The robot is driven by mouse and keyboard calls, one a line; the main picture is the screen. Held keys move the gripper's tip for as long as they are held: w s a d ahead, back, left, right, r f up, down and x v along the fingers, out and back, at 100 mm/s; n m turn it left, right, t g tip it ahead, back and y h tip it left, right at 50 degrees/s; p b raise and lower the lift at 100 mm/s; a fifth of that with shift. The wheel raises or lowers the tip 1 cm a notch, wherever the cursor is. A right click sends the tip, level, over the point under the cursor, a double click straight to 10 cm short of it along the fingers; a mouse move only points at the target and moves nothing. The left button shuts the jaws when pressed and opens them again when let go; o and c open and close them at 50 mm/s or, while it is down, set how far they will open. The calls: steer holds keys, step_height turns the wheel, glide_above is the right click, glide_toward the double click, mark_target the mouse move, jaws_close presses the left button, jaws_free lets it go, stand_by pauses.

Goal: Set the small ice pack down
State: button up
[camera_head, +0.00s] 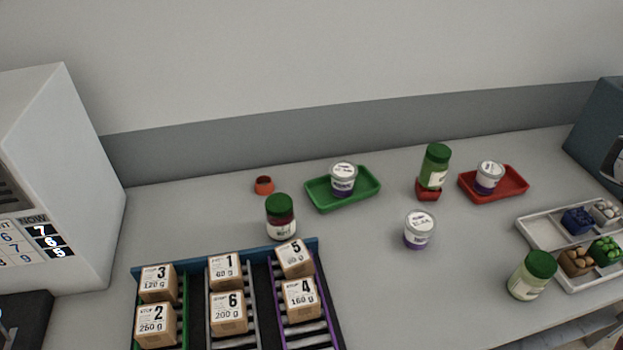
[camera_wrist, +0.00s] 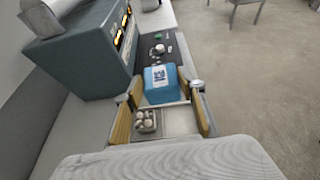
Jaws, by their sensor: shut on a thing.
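In the wrist view, a blue block-shaped ice pack (camera_wrist: 161,89) with a white printed label sits between the yellow-padded fingers of my gripper (camera_wrist: 160,95). My gripper is shut on it. The pack is in front of a dark control panel (camera_wrist: 170,50), and a light tray (camera_wrist: 180,121) shows between the fingers nearer the camera. I cannot tell whether the pack touches anything below. Neither my gripper nor the pack shows in the head view.
A teal machine (camera_wrist: 90,48) stands beside the pack. In the head view, a compartment tray (camera_head: 540,235) holds small goods at the right. Green (camera_head: 318,199) and red (camera_head: 510,194) trays hold tubs. Numbered boxes (camera_head: 228,307) fill a rack at front left. Bare counter (camera_head: 370,280) lies between.

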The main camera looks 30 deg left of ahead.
steer(key=s+a+f+n+t+y, duration=0.1)
steer(key=a+f+n+t+y, duration=0.15)
steer(key=a, duration=2.45)
steer(key=s+a+f+n+t+y, duration=0.15)
steer(key=a+n+y, duration=0.25)
steer(key=a, duration=2.3)
steer(key=s+a+f+n+y, duration=0.1)
steer(key=s+a+n+y, duration=0.1)
steer(key=s+a, duration=0.8)
steer(key=s+a+f+n+y, duration=0.15)
steer(key=s+a, duration=0.45)
steer(key=a, duration=0.8)
steer(key=s+a+n+y, duration=0.1)
steer(key=s+a+y, duration=0.1)
steer(key=s+a, duration=0.6)
steer(key=s+a+f+n+g+y, duration=0.1)
steer(key=s+a+n+y, duration=0.1)
steer(key=s+a, duration=0.6)
steer(key=s, duration=0.5)
steer(key=shift+f, duration=0.3)
steer(key=shift+f, duration=3.15)
